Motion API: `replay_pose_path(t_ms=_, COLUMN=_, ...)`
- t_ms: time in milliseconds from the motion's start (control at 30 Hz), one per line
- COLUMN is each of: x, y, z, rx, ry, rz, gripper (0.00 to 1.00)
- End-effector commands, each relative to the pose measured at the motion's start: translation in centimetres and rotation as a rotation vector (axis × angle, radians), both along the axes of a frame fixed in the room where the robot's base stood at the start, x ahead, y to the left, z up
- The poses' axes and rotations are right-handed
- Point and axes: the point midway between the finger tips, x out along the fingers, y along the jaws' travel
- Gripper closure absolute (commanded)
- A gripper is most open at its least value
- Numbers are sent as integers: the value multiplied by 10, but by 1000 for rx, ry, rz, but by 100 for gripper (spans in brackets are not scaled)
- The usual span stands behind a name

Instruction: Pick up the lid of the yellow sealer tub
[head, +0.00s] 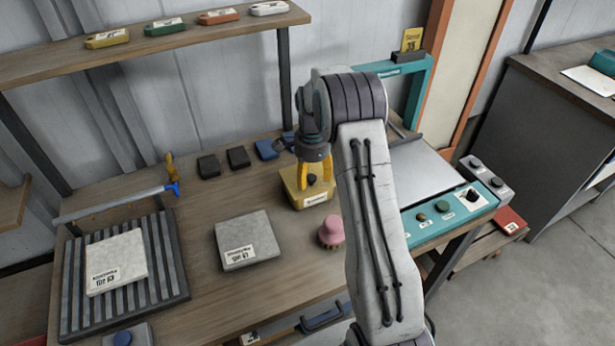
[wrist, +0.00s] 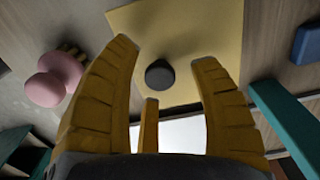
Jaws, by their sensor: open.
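The yellow sealer tub (head: 296,200) stands on the wooden bench, with a label on its front side. My gripper (head: 315,185) with yellow fingers points down over the lid. In the wrist view my gripper (wrist: 165,60) is open, with its fingers spread around the knob's sides and apart from it. The fingers hide part of the lid.
A grey slab (head: 247,238) lies to the left, another slab (head: 116,260) on a slatted rack. Dark blocks (head: 238,157) and a blue block (head: 267,149) lie behind. A teal-framed machine (head: 450,211) stands right.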

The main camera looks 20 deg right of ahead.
Motion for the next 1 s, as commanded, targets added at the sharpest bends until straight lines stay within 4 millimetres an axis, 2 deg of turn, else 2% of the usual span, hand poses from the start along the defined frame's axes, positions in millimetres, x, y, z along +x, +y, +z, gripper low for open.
replay_pose_path(t_ms=400, x=0, y=0, z=-6, rx=0, ry=-1, rz=1, gripper=44)
replay_pose_path(t_ms=1000, x=0, y=0, z=-6, rx=0, ry=-1, rz=0, gripper=97)
